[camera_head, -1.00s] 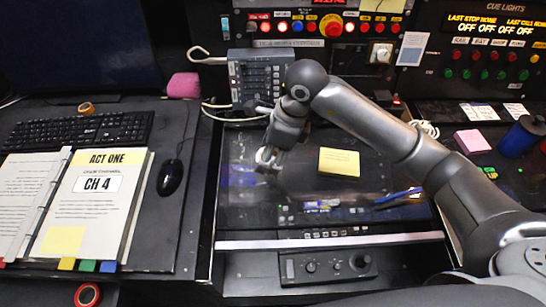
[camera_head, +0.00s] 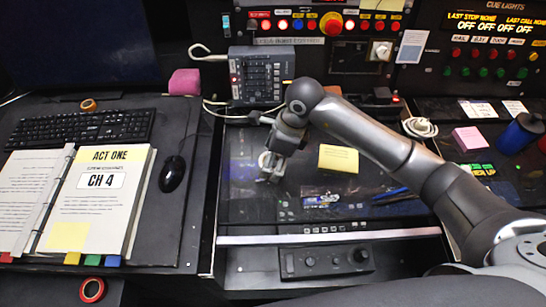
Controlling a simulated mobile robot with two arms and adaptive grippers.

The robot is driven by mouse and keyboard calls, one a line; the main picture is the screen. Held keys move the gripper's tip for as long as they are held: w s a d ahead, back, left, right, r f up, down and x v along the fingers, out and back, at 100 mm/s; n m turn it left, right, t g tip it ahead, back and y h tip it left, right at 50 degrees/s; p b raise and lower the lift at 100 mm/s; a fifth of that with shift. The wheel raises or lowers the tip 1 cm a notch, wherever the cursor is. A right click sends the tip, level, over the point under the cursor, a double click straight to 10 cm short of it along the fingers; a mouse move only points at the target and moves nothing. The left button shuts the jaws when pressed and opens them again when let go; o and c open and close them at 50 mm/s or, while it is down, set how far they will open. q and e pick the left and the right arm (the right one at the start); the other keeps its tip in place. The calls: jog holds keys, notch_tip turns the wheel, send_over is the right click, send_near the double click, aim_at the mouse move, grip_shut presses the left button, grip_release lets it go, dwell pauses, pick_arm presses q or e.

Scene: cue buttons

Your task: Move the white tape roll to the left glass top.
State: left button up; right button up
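The white tape roll (camera_head: 264,160) shows as a small pale ring at my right gripper (camera_head: 272,175), over the left part of the glass top (camera_head: 245,205). My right gripper points down and appears shut on the roll, whose far part is hidden by the fingers. The gripper is low over the dark glass; I cannot tell whether the roll touches it. The glass top is the dark panel of the middle console. My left gripper is not in view.
A yellow sticky note pad (camera_head: 338,159) and blue pens (camera_head: 392,194) lie on the glass to the right. A grey button box (camera_head: 256,75) stands behind. The glass's front left is mostly clear.

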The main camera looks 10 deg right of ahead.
dwell(0.3)
jog(key=shift+r, duration=0.2)
jog(key=b+v, duration=0.2)
jog(key=v, duration=1)
jog(key=shift+f, duration=0.1)
